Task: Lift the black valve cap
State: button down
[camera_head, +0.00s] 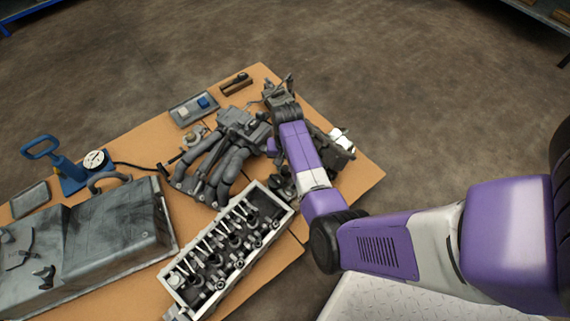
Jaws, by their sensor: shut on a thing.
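My purple and white arm reaches in from the right over the table. My gripper (276,88) is at the arm's far end, near the table's back edge. It is small and dark in this view, and its fingers are hard to tell apart. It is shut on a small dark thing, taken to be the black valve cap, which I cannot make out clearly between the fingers. Whether the cap is clear of the surface below cannot be told. My wrist and forearm hide part of the table under them.
The brown table (150,135) holds a grey manifold (228,165), an open cylinder head (232,245), a large grey cover (115,235), a blue hand pump (66,168) with a gauge (95,160), and a tray (194,108) with small blue and white things. Open floor lies behind.

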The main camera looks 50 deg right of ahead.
aim_at(286, 167)
jog(key=shift+d+r+p, duration=0.1)
jog(key=shift+r+p, duration=0.6)
jog(key=shift+p, duration=0.05)
jog(key=c, duration=1.2)
grip_release()
jog(key=shift+o, duration=0.2)
notch_tip(286, 167, up, 8)
jog(key=p, duration=0.4)
jog(key=shift+f, duration=0.15)
